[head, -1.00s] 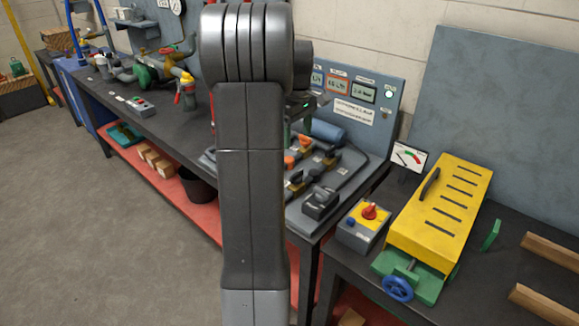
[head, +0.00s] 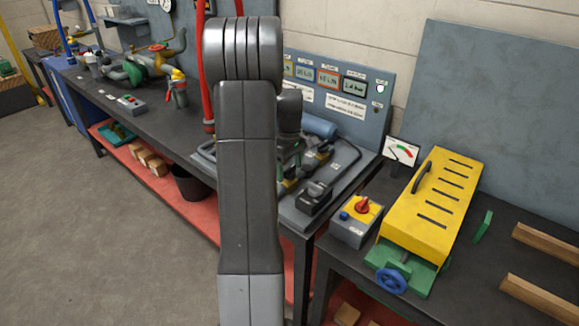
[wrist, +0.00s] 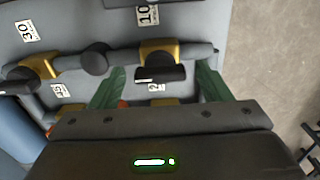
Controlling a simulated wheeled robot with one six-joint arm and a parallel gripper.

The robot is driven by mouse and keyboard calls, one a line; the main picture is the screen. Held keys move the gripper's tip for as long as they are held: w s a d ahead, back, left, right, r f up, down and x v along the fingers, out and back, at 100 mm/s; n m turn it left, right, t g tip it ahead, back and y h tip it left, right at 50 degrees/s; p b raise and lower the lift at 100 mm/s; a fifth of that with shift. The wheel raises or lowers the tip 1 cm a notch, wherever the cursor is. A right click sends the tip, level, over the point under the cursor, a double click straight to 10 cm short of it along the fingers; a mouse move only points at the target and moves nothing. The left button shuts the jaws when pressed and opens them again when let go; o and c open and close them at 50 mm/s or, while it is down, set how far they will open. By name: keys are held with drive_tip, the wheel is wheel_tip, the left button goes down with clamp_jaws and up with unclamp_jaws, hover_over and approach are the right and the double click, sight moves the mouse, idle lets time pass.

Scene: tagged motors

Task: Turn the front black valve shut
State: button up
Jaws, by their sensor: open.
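In the wrist view, a brass valve with a black bar handle (wrist: 160,74) sits on a grey pipe run, between the two green fingers of my gripper (wrist: 158,88). The fingers are open, one on each side of the handle with gaps beside it. The handle lies roughly along the pipe's direction. A second brass valve with a black handle (wrist: 20,80) is on the same run to the left, with a round dark fitting (wrist: 95,58) between them. In the head view my arm hides most of the gripper and the valves.
Number tags, one reading 10 (wrist: 148,14) and one reading 30 (wrist: 27,31), lie on the grey panel. Orange parts show partly below the fingers. In the head view, a black box (head: 314,197) stands at the panel's near corner, and a yellow-topped switch box (head: 357,216) to its right.

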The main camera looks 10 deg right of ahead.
drive_tip(key=c, duration=1)
